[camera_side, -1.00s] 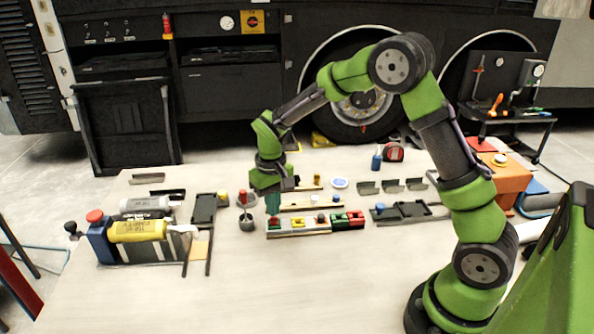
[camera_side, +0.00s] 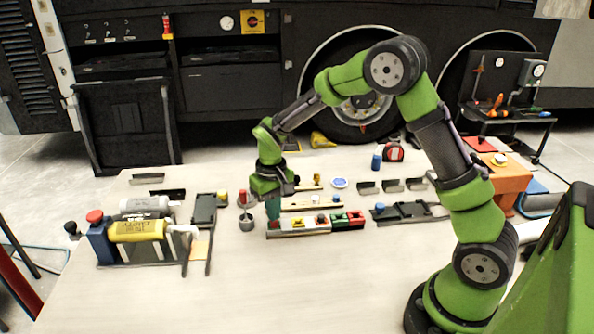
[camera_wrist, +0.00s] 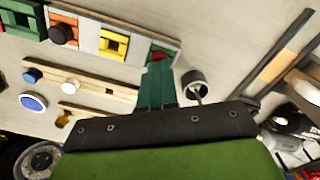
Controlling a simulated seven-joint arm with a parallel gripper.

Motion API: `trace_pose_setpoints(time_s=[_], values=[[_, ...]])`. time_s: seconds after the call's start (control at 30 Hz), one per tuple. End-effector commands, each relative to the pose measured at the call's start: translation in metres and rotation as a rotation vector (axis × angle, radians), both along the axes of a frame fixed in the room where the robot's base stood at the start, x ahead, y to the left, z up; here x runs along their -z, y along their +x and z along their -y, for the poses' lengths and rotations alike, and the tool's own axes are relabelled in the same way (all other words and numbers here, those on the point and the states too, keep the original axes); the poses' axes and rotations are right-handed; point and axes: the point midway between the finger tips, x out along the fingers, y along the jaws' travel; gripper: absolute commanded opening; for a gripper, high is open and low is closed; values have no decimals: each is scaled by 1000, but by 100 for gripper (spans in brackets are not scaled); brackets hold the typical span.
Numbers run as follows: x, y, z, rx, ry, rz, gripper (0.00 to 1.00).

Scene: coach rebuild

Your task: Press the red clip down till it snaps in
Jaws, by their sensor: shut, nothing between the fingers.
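A pale rail (camera_side: 290,233) lies on the table with coloured clips along it. A red clip (camera_side: 275,223) is at its left end in the side view. In the wrist view the red clip (camera_wrist: 162,53) shows at the rail's end, partly hidden by my fingertips. My gripper (camera_side: 273,216) points down over that clip, its teal fingers shut and empty. The fingertips also show in the wrist view (camera_wrist: 158,64). They look at or just above the clip; I cannot tell whether they touch it, nor whether it is seated.
A yellow clip (camera_side: 297,222) sits beside the red one, with green (camera_side: 338,220) and another red piece (camera_side: 356,217) farther right. A grey cup with a red-topped tool (camera_side: 246,223) stands close left of my fingers. The front table is clear.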

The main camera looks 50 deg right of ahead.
Motion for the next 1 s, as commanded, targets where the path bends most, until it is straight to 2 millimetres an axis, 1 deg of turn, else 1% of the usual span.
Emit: trace_pose_setpoints(time_s=[0.8, 1.0], values=[[-58, 1, 0, -1, -1, 3, 0], [-67, 0, 0, 0, -1, 2, 0]])
